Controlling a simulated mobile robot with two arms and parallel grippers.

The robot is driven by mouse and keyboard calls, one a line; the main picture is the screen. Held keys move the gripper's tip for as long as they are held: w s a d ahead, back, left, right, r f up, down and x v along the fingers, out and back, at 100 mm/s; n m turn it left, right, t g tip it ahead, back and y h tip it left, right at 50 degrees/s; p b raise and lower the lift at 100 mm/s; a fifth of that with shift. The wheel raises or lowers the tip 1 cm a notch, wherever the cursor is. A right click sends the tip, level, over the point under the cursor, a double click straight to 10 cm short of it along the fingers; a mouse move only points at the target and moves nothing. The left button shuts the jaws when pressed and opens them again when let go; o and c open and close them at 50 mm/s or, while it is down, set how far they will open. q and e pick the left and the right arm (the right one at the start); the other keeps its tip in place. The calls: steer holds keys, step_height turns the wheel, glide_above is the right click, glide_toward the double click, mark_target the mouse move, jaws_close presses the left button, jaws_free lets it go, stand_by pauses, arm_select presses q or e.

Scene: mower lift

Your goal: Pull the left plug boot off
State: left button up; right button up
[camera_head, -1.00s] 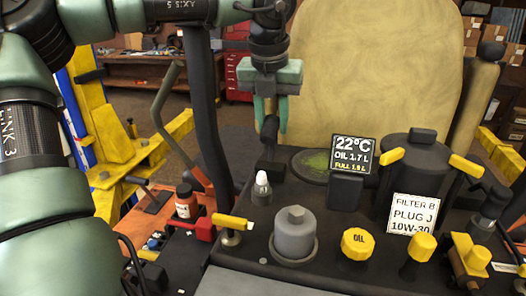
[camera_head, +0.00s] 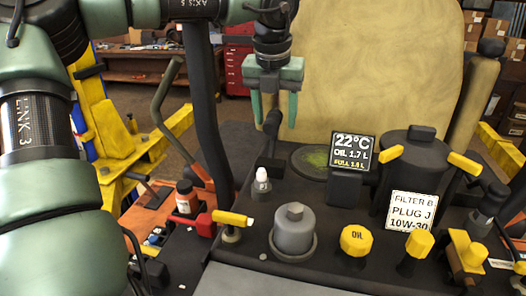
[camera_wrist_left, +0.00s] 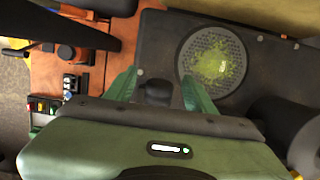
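A black upright piece that looks like the left plug boot (camera_head: 272,123) stands on the dark deck at the back left. My left gripper (camera_head: 274,112) hangs over it, pointing down, with its green fingers spread and the black piece showing between them. In the left wrist view the black piece (camera_wrist_left: 157,92) lies between the two open fingers (camera_wrist_left: 160,90), with gaps at both sides. My right gripper is not in view.
A round mesh screen with green debris (camera_head: 318,160) lies right of the gripper. A display (camera_head: 352,150) and a filter label card (camera_head: 411,212) stand further right. A grey canister (camera_head: 295,232), yellow oil cap (camera_head: 356,240) and red-yellow lever (camera_head: 230,218) are in front.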

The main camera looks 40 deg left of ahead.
arm_select(q)
steer(key=shift+r, duration=0.1)
stand_by(0.3)
steer(key=shift+w+p+v, duration=0.25)
steer(key=shift+p+v, duration=0.25)
steer(key=shift+v, duration=0.6)
steer(key=shift+a+r, duration=0.1)
steer(key=shift+r, duration=2.3)
steer(key=shift+w+v, duration=0.15)
steer(key=shift+v, duration=0.55)
steer(key=shift+w+v, duration=0.15)
steer(key=shift+v, duration=0.55)
steer(key=shift+s+a, duration=0.1)
steer(key=shift+a, duration=0.1)
steer(key=s+a+b, duration=0.4)
steer(key=s+a, duration=0.5)
steer(key=s, duration=0.5)
steer(key=shift+s+b, duration=0.3)
steer(key=shift+b, duration=0.1)
